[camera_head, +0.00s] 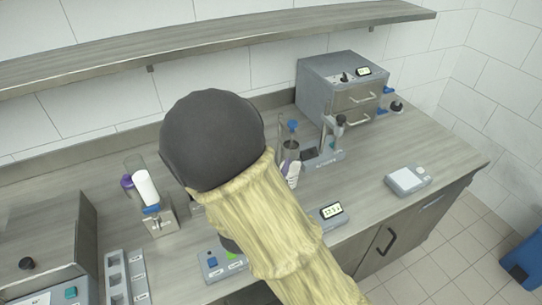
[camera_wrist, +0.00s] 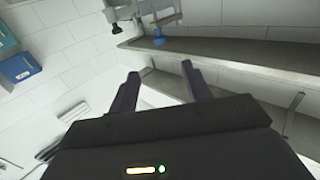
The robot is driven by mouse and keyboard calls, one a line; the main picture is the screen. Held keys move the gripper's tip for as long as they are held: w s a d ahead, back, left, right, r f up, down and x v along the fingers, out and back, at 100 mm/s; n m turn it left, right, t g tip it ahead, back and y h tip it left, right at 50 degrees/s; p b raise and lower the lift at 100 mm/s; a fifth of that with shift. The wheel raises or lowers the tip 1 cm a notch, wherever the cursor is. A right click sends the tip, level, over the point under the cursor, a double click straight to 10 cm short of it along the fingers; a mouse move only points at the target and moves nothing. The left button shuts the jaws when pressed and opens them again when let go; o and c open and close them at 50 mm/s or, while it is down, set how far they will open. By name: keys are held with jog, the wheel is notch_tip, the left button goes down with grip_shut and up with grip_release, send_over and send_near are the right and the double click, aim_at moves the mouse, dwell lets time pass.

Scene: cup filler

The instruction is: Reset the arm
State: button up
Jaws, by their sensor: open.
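My gripper (camera_wrist: 160,69) is open in the wrist view, its two dark fingers apart with nothing between them. Past the fingers are white tiled wall and a grey counter or shelf edge, seen at a tilt. In the head view my arm, with a dark rounded part and a yellow cover, crosses the middle and hides part of the counter (camera_head: 365,215). I cannot make out my gripper there.
A grey drawer unit (camera_head: 318,88) stands at the back right, near a small stand device (camera_head: 326,150). A scale (camera_head: 408,180) lies at right. A dispenser (camera_head: 158,215) and grey tray (camera_head: 122,278) are at left. A shelf (camera_head: 220,35) runs above.

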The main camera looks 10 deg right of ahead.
notch_tip(320, 180, down, 6)
jog(key=d+n+g+y, duration=0.1)
jog(key=n+g+y, duration=0.1)
jog(key=g+y, duration=0.45)
jog(key=s+d+n+g+y, duration=0.1)
jog(key=s+d+g, duration=0.2)
jog(key=s, duration=0.3)
jog(key=s+d+n+g, duration=0.2)
jog(key=s+d+g, duration=0.1)
jog(key=s, duration=0.4)
jog(key=shift+s+d+r+g+y, duration=0.25)
jog(key=shift+d+g+y, duration=0.1)
jog(key=shift+g, duration=0.1)
